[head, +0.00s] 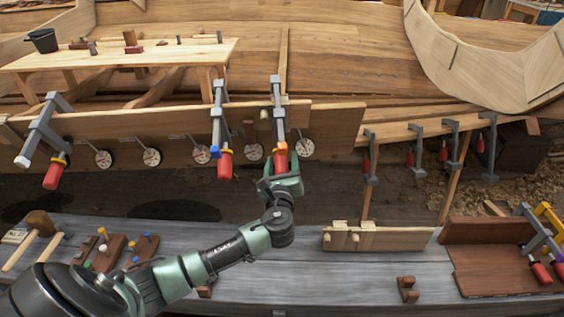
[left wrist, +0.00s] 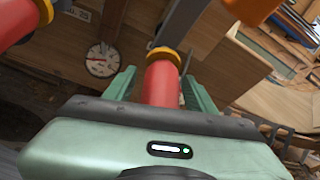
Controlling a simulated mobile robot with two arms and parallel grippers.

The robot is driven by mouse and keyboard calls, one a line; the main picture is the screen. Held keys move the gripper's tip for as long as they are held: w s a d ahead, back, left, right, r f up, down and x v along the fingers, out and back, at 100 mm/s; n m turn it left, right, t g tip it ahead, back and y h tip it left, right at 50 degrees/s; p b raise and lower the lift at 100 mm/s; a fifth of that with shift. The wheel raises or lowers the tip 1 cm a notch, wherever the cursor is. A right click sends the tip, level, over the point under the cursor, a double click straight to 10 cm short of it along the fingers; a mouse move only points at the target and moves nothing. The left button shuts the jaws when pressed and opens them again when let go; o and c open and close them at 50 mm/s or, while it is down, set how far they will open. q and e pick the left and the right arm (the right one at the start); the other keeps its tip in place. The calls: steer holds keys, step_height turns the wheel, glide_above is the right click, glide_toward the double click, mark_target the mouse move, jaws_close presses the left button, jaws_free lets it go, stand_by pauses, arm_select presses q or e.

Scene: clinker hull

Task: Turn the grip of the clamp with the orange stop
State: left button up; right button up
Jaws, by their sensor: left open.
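The clamp with the orange stop (head: 279,107) hangs on the plank edge in the middle of the head view, grey with a red grip at its lower end. My left gripper (head: 281,176) is just below it, reaching up around the grip. In the left wrist view the red grip (left wrist: 163,83), with a yellow-orange collar, stands between the two green fingers (left wrist: 160,88). The fingers are open on either side of it; whether either touches it I cannot tell. The lower part of the grip is hidden by the gripper body. My right gripper is not in view.
The clamp with the blue stop (head: 217,115) hangs close on the left, another clamp (head: 43,130) farther left. Round dials (head: 152,156) line the plank. Several clamps (head: 450,130) hang at right. The grey bench (head: 340,285) below holds wooden blocks and a mallet (head: 40,222).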

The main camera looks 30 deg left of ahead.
arm_select(q)
jaws_close()
steer(key=shift+r+p, duration=0.1)
steer(key=shift+p, duration=0.4)
steer(key=m+g+y+p, duration=0.2)
steer(key=m+p, duration=0.1)
steer(key=p, duration=0.4)
steer(key=shift+s+a+r, duration=0.1)
steer(key=shift+a, duration=0.05)
steer(key=shift+s+a+f+m+g+y+p, duration=0.1)
steer(key=shift+m+g+y+p, duration=0.15)
steer(key=shift+m+y+p, duration=0.35)
steer(key=shift+s+a+f+m+g+y+p, duration=0.1)
steer(key=shift+m+g+y+p, duration=0.25)
steer(key=shift+p, duration=0.3)
jaws_free()
